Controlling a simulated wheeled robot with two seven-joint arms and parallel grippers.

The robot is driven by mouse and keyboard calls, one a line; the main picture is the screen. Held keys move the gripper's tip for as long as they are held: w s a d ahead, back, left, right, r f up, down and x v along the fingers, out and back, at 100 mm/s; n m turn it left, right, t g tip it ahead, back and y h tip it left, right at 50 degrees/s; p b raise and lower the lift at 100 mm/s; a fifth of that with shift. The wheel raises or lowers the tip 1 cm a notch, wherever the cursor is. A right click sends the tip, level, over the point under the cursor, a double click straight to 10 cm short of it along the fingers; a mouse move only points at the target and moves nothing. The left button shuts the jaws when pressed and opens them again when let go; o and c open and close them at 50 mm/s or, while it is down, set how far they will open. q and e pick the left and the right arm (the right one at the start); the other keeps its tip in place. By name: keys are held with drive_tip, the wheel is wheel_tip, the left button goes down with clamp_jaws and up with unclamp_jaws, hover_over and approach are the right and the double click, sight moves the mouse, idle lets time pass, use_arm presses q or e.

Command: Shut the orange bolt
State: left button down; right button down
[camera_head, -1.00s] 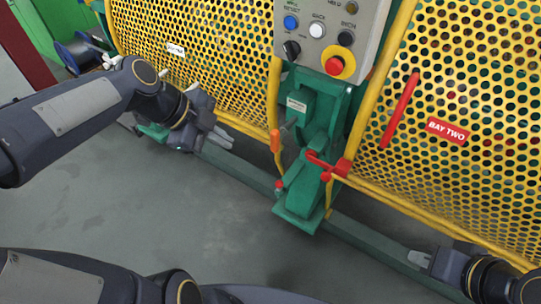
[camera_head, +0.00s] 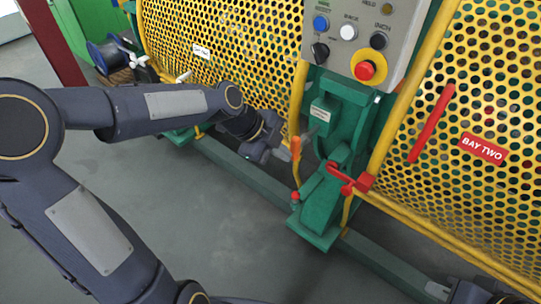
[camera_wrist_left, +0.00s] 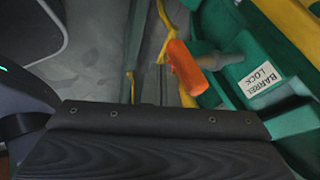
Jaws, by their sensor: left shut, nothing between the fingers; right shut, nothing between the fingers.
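The orange bolt handle (camera_head: 296,147) hangs at the left side of the green post between two yellow mesh guards. In the left wrist view the orange handle (camera_wrist_left: 186,68) sits on a grey rod in a green housing labelled "BARREL LOCK" (camera_wrist_left: 261,80). My left gripper (camera_head: 282,152) is shut and empty, just left of the orange handle; I cannot tell whether they touch. Its fingertips are not clear in the wrist view, where a dark body fills the bottom. My right gripper (camera_head: 437,291) is shut and empty at the bottom right edge, partly cut off.
A red latch (camera_head: 349,180) sits on the post right of the bolt. A control box (camera_head: 352,30) with buttons is above. The right guard (camera_head: 470,90) has a red handle (camera_head: 431,124). A green rail (camera_head: 240,172) runs along the floor; grey floor (camera_head: 215,220) in front is open.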

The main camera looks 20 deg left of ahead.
sight(298, 137)
use_arm(q)
drive_tip(key=shift+w+d, duration=0.15)
drive_tip(key=shift+w, duration=0.25)
drive_tip(key=w, duration=0.1)
drive_tip(key=w+d, duration=0.1)
drive_tip(key=w, duration=0.1)
drive_tip(key=w+d, duration=0.1)
drive_tip(key=w, duration=0.1)
drive_tip(key=shift+w, duration=0.1)
drive_tip(key=shift+a+r, duration=0.1)
drive_tip(key=shift+w, duration=0.1)
